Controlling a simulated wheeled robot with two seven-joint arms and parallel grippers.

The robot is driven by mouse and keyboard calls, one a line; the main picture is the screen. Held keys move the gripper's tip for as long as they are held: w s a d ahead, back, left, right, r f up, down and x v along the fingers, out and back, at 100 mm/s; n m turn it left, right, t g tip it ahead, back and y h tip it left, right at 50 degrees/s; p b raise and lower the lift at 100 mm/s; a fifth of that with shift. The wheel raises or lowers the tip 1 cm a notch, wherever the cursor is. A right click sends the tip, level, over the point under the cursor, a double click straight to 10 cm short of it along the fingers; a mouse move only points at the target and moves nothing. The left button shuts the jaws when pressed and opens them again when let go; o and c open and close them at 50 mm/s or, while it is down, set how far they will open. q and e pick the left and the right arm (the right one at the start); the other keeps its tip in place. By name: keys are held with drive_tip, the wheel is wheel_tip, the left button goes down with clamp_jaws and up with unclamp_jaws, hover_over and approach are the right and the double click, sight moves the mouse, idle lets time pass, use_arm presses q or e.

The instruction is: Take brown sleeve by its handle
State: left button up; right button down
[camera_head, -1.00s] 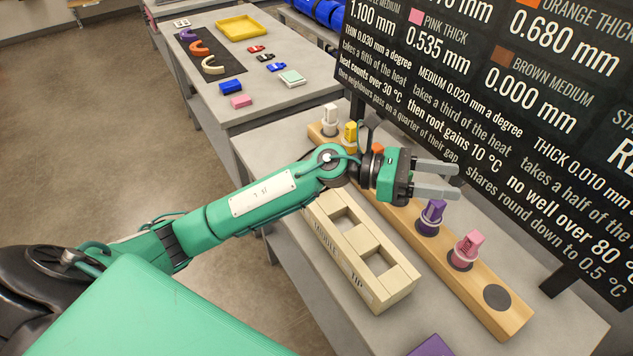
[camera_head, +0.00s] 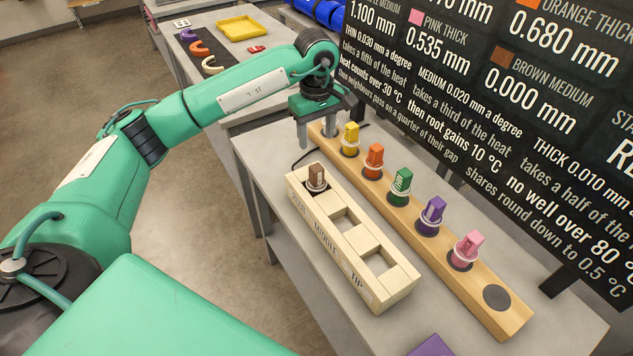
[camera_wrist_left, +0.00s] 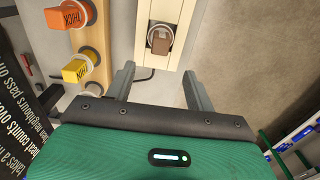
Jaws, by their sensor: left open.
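The brown sleeve (camera_head: 316,172) stands upright in the end compartment of the cream block (camera_head: 375,285), its handle on top. In the left wrist view the brown sleeve (camera_wrist_left: 160,42) shows beyond the fingertips, in line with the space between them. My left gripper (camera_head: 330,124) points down, open and empty, over the far end of the wooden rack, behind the brown sleeve and apart from it. It also shows open in the left wrist view (camera_wrist_left: 158,74). My right gripper is not in view.
The wooden rack (camera_head: 465,292) holds yellow (camera_head: 350,139), orange (camera_head: 373,160), green (camera_head: 401,186), purple (camera_head: 432,215) and pink (camera_head: 468,249) sleeves in a row. A black board (camera_head: 500,110) stands behind it. The block's other two compartments look empty.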

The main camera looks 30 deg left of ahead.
sight(317, 167)
use_arm(q)
wheel_tip(317, 167, down, 8)
drive_tip(key=shift+r+p, duration=0.1)
drive_tip(key=shift+p, duration=1.1)
wheel_tip(317, 167, down, 5)
drive_tip(key=p, duration=0.3)
drive_tip(key=shift+s, duration=0.1)
drive_tip(key=shift+f, duration=0.3)
drive_tip(key=c, duration=1.1)
